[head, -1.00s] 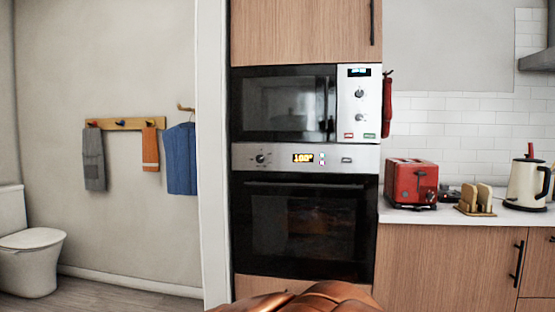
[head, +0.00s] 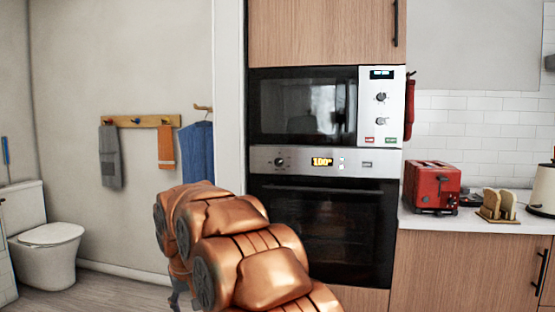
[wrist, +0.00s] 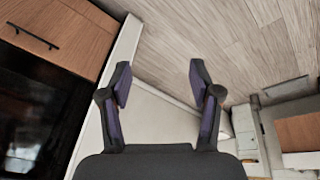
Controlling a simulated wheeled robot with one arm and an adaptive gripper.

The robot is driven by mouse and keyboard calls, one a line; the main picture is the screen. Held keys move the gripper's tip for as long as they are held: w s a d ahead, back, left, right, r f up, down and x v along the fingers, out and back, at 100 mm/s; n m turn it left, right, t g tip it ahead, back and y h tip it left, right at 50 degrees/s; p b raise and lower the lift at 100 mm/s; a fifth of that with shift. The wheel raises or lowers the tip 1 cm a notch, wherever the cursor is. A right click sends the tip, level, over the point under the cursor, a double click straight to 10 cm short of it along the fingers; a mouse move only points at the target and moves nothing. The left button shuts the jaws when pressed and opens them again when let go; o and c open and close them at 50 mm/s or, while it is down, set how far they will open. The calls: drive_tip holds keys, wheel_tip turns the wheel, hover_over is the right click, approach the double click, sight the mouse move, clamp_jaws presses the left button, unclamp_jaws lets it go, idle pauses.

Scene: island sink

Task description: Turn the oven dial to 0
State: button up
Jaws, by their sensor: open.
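The oven (head: 325,225) is built into a tall cabinet, below a microwave. Its dial (head: 279,162) is a small dark knob at the left of the silver control panel. The display (head: 322,162) beside it glows "100°". In the wrist view my gripper (wrist: 159,80) is open and empty, with its two fingers well apart. The oven's dark glass (wrist: 35,115) shows at the left of that view, apart from the fingers. In the head view my copper-coloured arm is in front of and left of the oven's lower part, and the gripper's fingers are hidden there.
The microwave (head: 303,105) has two similar knobs on its right panel. A white wall edge (head: 229,90) stands just left of the oven. A red toaster (head: 432,187) and a toast rack (head: 497,205) are on the counter at right. A toilet (head: 48,245) is far left.

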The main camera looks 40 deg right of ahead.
drive_tip(key=w+d+r+m+t+h+p, duration=0.25)
drive_tip(key=w+d+r, duration=0.45)
drive_tip(key=w+d, duration=0.5)
drive_tip(key=w+d+r+m+t+h+p, duration=0.1)
drive_tip(key=w+d+r+t+h+p, duration=0.15)
drive_tip(key=w+d+r, duration=0.65)
drive_tip(key=m+t+h+p, duration=0.2)
drive_tip(key=m+h+p, duration=0.35)
drive_tip(key=h, duration=0.25)
approach(278, 162)
drive_tip(key=x, duration=0.2)
drive_tip(key=shift+n, duration=0.3)
drive_tip(key=p+x, duration=0.2)
drive_tip(key=p, duration=0.1)
drive_tip(key=p+x, duration=0.3)
drive_tip(key=p, duration=0.1)
drive_tip(key=shift+r, duration=0.2)
drive_tip(key=p, duration=0.1)
drive_tip(key=d+p, duration=0.1)
drive_tip(key=p, duration=0.1)
drive_tip(key=shift+w+r, duration=0.1)
drive_tip(key=shift+w, duration=0.2)
drive_tip(key=shift+w+d+f+p, duration=0.25)
drive_tip(key=shift+w+d+p, duration=0.15)
drive_tip(key=shift+p, duration=0.85)
drive_tip(key=shift+d+f, duration=0.1)
